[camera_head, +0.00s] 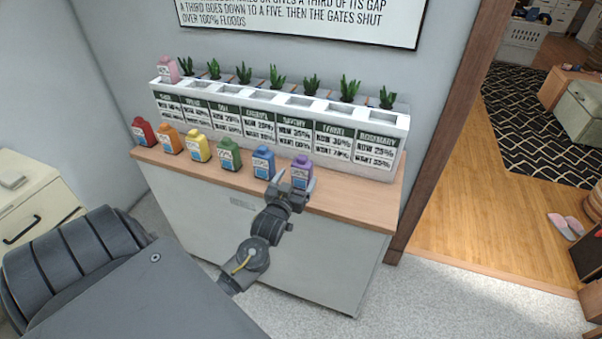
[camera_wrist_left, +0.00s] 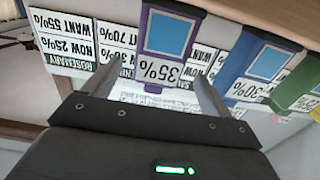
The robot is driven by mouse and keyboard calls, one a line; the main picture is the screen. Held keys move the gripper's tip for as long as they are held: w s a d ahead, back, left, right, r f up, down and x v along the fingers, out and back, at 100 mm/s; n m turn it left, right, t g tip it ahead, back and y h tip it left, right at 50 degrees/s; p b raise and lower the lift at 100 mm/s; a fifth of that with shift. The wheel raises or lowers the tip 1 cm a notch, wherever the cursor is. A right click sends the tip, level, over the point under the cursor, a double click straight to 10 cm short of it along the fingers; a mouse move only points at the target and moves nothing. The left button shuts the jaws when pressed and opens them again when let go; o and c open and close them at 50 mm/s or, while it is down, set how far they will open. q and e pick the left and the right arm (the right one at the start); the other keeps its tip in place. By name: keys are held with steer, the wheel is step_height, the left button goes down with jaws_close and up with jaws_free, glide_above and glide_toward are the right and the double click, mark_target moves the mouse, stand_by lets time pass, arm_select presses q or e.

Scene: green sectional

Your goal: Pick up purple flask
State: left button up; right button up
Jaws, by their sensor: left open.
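The purple flask (camera_head: 302,168) stands on the wooden top of the cabinet, at the right end of a row of coloured flasks. It has a pale blue label. In the left wrist view the purple flask (camera_wrist_left: 168,40) appears upside down, with "35%" on it. My left gripper (camera_head: 294,183) is open in front of the flask, at about its lower part in the head view. In the left wrist view the flask lies ahead, between the lines of the two fingers (camera_wrist_left: 157,76). I cannot tell whether they touch it. My right gripper is not in view.
The blue flask (camera_head: 263,163) stands close on the left, then green (camera_head: 229,155), yellow (camera_head: 196,146), orange (camera_head: 169,139) and red (camera_head: 143,131). Behind them is a white planter (camera_head: 398,122) with signs and plants; a pink flask (camera_head: 168,69) sits on its left end.

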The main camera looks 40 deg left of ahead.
mark_target(300, 173)
arm_select(q)
steer(key=shift+w+a+r, duration=0.1)
steer(key=shift+w, duration=0.3)
steer(key=p+x, duration=0.1)
steer(key=x, duration=0.3)
steer(key=shift+w, duration=0.2)
steer(key=c, duration=1)
steer(key=shift+c, duration=1)
